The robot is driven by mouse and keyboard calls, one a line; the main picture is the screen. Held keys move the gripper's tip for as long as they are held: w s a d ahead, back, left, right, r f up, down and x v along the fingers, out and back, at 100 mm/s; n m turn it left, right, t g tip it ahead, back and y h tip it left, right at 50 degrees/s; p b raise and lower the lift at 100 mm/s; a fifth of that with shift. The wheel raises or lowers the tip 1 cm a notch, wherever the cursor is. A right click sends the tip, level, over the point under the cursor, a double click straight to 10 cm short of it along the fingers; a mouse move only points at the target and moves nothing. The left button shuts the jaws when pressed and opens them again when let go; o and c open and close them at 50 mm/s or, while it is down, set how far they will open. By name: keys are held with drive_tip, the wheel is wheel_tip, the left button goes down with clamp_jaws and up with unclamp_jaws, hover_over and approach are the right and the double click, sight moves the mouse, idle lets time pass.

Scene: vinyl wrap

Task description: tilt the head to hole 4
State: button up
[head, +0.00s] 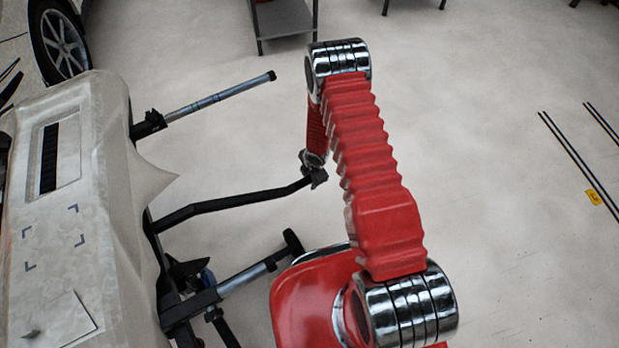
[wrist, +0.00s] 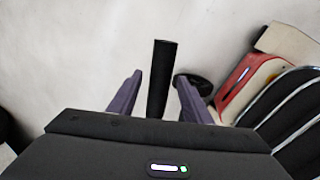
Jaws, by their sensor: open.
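A long dark bar (head: 235,203) reaches out from the stand on the left to my gripper (head: 313,170), which is small and partly hidden by my arm in the head view. In the wrist view my gripper (wrist: 158,78) is open, with a purple finger on each side of a black bar (wrist: 163,80). Gaps show between bar and fingers; its lower end is hidden behind the gripper body. The stand's head seems to be behind the pale film-covered panel (head: 105,200), mostly hidden. I cannot make out any numbered holes.
Two other stand arms with grey tubes, an upper one (head: 215,100) and a lower one (head: 250,272), stick out towards my arm. A grey cart (head: 283,20) and a car wheel (head: 60,45) stand at the back.

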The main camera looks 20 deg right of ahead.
drive_tip(key=shift+c, duration=0.3)
clamp_jaws()
drive_tip(key=shift+f, duration=0.1)
drive_tip(key=shift+a+f+y, duration=0.15)
drive_tip(key=shift+a+f, duration=0.05)
drive_tip(key=shift+f, duration=0.5)
drive_tip(key=shift+a+f+y, duration=0.15)
drive_tip(key=shift+a+f, duration=0.05)
drive_tip(key=shift+f, duration=0.5)
wheel_tip(320, 180, down, 6)
drive_tip(key=a+y, duration=0.1)
drive_tip(key=a, duration=0.1)
drive_tip(key=shift+s+g, duration=0.2)
drive_tip(key=shift+g, duration=0.1)
drive_tip(key=shift+f, duration=0.1)
drive_tip(key=shift+o, duration=0.3)
unclamp_jaws()
drive_tip(key=shift+s, duration=0.15)
